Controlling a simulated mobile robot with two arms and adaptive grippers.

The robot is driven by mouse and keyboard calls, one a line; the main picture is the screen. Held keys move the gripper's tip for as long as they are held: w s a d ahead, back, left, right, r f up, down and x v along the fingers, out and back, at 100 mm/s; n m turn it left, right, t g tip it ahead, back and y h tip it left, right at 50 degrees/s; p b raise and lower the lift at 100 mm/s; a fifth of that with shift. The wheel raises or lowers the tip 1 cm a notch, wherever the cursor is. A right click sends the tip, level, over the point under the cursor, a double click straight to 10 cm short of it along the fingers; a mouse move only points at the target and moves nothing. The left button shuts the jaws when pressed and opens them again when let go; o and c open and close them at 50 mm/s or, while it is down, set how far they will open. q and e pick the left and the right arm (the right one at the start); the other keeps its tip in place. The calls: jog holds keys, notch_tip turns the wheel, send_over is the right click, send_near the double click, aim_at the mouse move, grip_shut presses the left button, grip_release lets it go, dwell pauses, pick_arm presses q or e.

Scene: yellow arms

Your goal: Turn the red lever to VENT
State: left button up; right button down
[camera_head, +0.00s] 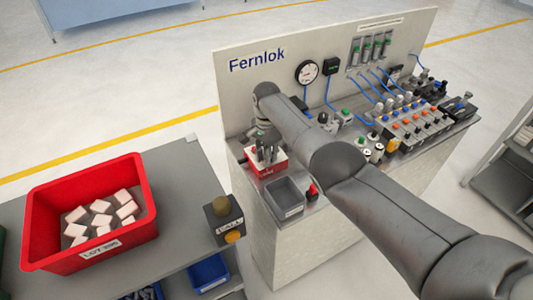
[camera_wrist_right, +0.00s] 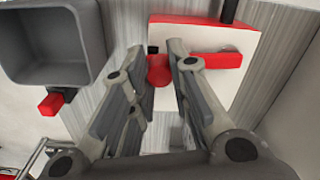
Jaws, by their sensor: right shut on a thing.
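The white valve box with a red strip (camera_head: 268,170) sits at the left end of the Fernlok bench. It also shows in the right wrist view (camera_wrist_right: 238,38). The red lever (camera_wrist_right: 222,60) lies across its face, partly behind one finger, and its round red end (camera_wrist_right: 158,72) shows between the fingers. My right gripper (camera_head: 266,158) is over the box from above. In the wrist view its fingers (camera_wrist_right: 158,88) are shut on the lever's red end. The VENT marking is not readable. My left gripper is not in view.
A grey bin (camera_head: 285,197) stands beside the box, with a small red-topped part (camera_head: 312,191) near it. Gauges, hoses and several valves (camera_head: 410,125) fill the bench to the right. A red crate of blocks (camera_head: 140,190) and a CALL button box (camera_head: 224,220) stand on the left table.

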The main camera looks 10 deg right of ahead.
jog(key=shift+a+m, duration=0.25)
jog(key=shift+m, duration=0.35)
jog(key=c, duration=1.3)
grip_release()
jog(key=shift+s+a, duration=0.1)
notch_tip(320, 180, up, 12)
